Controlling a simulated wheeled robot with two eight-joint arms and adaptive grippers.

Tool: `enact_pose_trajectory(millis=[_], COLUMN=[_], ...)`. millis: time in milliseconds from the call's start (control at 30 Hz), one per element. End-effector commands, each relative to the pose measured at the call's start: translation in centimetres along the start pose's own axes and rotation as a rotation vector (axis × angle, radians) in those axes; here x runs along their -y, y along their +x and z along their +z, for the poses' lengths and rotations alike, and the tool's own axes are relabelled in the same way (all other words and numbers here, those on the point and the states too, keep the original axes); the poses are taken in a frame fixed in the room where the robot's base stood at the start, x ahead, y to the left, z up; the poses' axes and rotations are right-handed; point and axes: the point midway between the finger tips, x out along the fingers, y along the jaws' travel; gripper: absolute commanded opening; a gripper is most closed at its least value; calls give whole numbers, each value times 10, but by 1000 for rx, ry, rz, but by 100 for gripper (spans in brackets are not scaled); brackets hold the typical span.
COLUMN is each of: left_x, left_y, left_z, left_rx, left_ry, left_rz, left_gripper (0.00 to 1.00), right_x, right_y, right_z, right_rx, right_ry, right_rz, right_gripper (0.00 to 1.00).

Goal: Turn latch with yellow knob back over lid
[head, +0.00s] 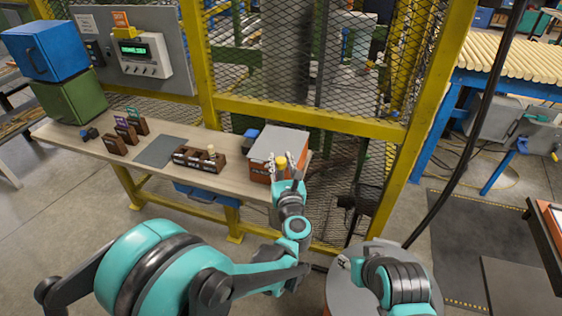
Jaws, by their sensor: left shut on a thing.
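A reddish-brown box with a grey lid (276,142) stands at the right end of the workbench. A yellow knob (281,161) shows at the front edge of the lid. My left gripper (283,169) is at the front of the box, shut on the yellow knob, with its fingers on either side of it. The latch under the knob is mostly hidden by the gripper, so its angle cannot be told. My right gripper is out of the picture.
A dark wooden rack (199,158), a grey mat (159,151) and small wooden blocks (126,131) lie on the bench (90,150) to the left. A small blue item (251,133) touches or stands near the box. A yellow-framed mesh fence (310,110) rises behind the bench.

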Motion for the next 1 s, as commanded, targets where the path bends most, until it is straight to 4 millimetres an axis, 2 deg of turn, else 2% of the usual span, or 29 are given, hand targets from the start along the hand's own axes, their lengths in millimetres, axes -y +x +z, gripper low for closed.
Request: enact_pose_trajectory(millis=[367, 1000], left_x=[-4, -5], left_y=[1, 3], left_z=[0, -1], left_rx=[6, 23], left_ry=[1, 2], left_rz=[-171, -766], left_gripper=[0, 0], right_x=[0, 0], right_y=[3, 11], right_z=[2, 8], right_rx=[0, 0], right_ry=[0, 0], right_rz=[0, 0], right_gripper=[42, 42])
